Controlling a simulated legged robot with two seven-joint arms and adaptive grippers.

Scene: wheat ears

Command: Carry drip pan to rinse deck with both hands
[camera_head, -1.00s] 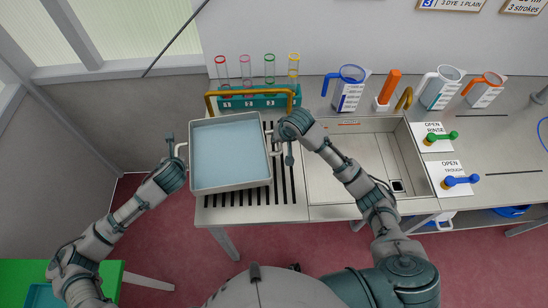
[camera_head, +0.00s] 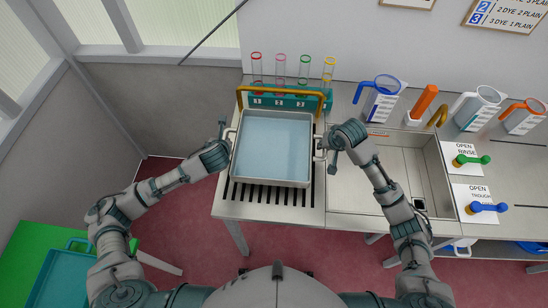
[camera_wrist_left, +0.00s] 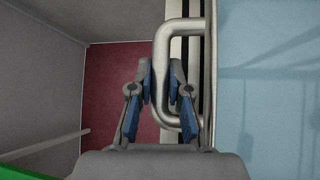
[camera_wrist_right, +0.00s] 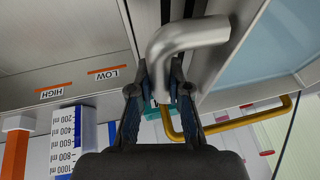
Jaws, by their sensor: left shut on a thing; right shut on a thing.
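The drip pan (camera_head: 272,145) is a square grey metal tray with a pale blue inside. It is about level over the slotted rinse deck (camera_head: 235,207), whose black slots show in front of it. I cannot tell whether it touches the deck. My left gripper (camera_head: 229,148) is shut on the pan's left handle; that bent handle (camera_wrist_left: 165,45) passes between its fingers (camera_wrist_left: 167,82) in the left wrist view. My right gripper (camera_head: 325,152) is shut on the right handle; this handle (camera_wrist_right: 190,38) shows between its fingers (camera_wrist_right: 161,88) in the right wrist view.
A yellow bar (camera_head: 283,90) and a teal rack (camera_head: 290,101) of tubes stand just behind the pan. A sink (camera_head: 385,170) lies to the right, with jugs (camera_head: 380,100) behind it. Green (camera_head: 470,160) and blue (camera_head: 488,208) valve handles are farther right.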

